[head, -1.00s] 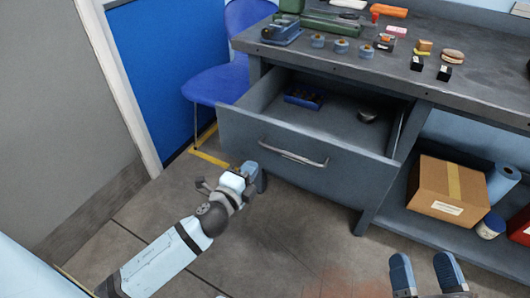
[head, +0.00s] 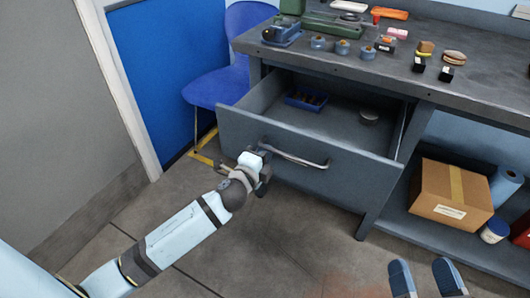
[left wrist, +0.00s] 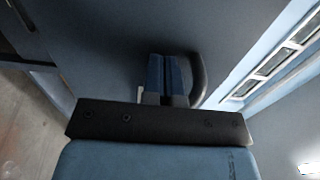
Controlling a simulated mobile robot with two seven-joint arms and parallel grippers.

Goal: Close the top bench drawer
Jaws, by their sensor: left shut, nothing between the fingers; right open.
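The grey top bench drawer (head: 342,183) stands pulled open under the bench top in the head view. Its curved metal handle (head: 303,162) runs across the front. My left gripper (head: 265,172) is at the drawer front, by the left end of the handle. In the left wrist view its blue fingers (left wrist: 169,76) are shut together and empty, close to the dark drawer front (left wrist: 110,55), with the curved handle (left wrist: 198,80) just right of them. I cannot tell whether they touch it. My right gripper (head: 424,278) is open and empty at the bottom right, away from the drawer.
The open drawer holds a blue tray (head: 306,98) and a small round item (head: 369,116). Small items stand on the bench top (head: 385,75). A blue chair (head: 220,88) stands left of the drawer. A cardboard box (head: 450,191) sits on the lower shelf. The floor in front is clear.

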